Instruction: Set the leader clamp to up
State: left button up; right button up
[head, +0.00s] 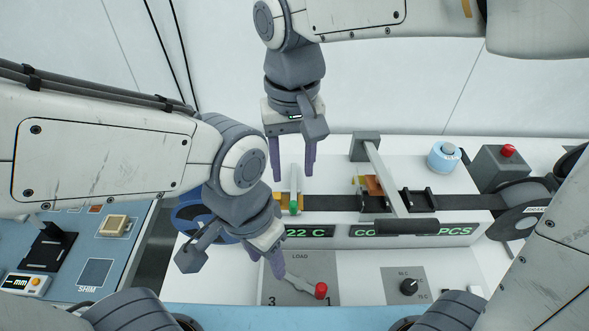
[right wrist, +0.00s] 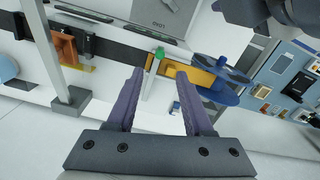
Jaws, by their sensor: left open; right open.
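The leader clamp looks like a slim pale lever with a green tip (head: 293,207) beside an orange-yellow block on the dark tape track. In the right wrist view its green end (right wrist: 159,53) lies just beyond my fingertips, with the pale bar running back between the fingers. My right gripper (head: 290,172) is open and empty, pointing down above and behind the lever; its purple fingers also show in the right wrist view (right wrist: 160,74). I cannot tell whether they touch the bar. My left gripper (head: 266,260) is open, beside the LOAD lever with a red knob (head: 321,290).
A blue reel (head: 190,215) stands left of the clamp, partly behind my left arm. A pale swing arm with a dark handle (head: 406,226) crosses the track at right. A dark dial (head: 409,286), a blue round container (head: 443,157) and a red button (head: 508,150) are farther right.

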aim_at(294, 203)
notch_tip(294, 203, down, 9)
jog(key=shift+s+f, duration=0.1)
dwell(0.3)
grip_shut()
jog(key=shift+p, duration=0.3)
dwell(1.0)
